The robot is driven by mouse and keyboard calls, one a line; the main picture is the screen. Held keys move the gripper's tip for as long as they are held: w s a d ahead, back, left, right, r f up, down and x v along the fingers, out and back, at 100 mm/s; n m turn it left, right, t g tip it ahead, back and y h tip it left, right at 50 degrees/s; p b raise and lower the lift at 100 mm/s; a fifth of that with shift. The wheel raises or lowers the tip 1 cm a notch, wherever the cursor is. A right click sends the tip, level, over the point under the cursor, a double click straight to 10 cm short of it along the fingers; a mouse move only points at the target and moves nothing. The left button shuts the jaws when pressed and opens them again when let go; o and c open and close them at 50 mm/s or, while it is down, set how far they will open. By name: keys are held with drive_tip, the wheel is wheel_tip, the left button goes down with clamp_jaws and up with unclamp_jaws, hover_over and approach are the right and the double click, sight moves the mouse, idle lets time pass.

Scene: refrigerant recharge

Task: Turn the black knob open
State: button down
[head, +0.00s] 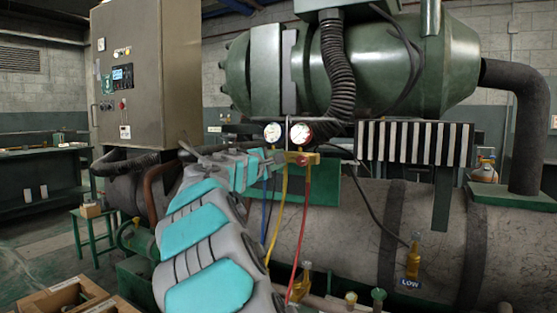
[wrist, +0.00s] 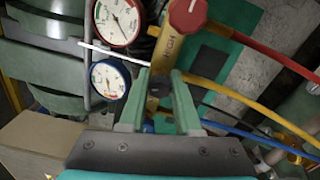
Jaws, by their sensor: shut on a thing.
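The black knob (wrist: 159,88) shows in the wrist view as a small dark shape between the two green fingers of my gripper (wrist: 160,78). The fingers are shut on it and hide much of it, so its turn angle cannot be told. A red knob (wrist: 188,12) is at the manifold's other end. In the head view my gripper (head: 276,160) is at the manifold's left end, and the black knob is hidden there.
A red-rimmed gauge (wrist: 119,22) and a blue-rimmed gauge (wrist: 110,79) sit beside the manifold. Yellow (head: 279,215), red (head: 304,220) and blue (head: 265,215) hoses hang below it. A big grey tank (head: 345,225) is behind. A brass valve (head: 413,258) labelled LOW is at the right.

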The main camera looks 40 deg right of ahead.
drive_tip(key=c, duration=0.6)
unclamp_jaws()
drive_tip(key=shift+a, duration=0.15)
drive_tip(key=b+v, duration=0.1)
drive_tip(key=v, duration=0.6)
drive_tip(key=shift+a, duration=0.3)
drive_tip(key=shift+s, duration=0.15)
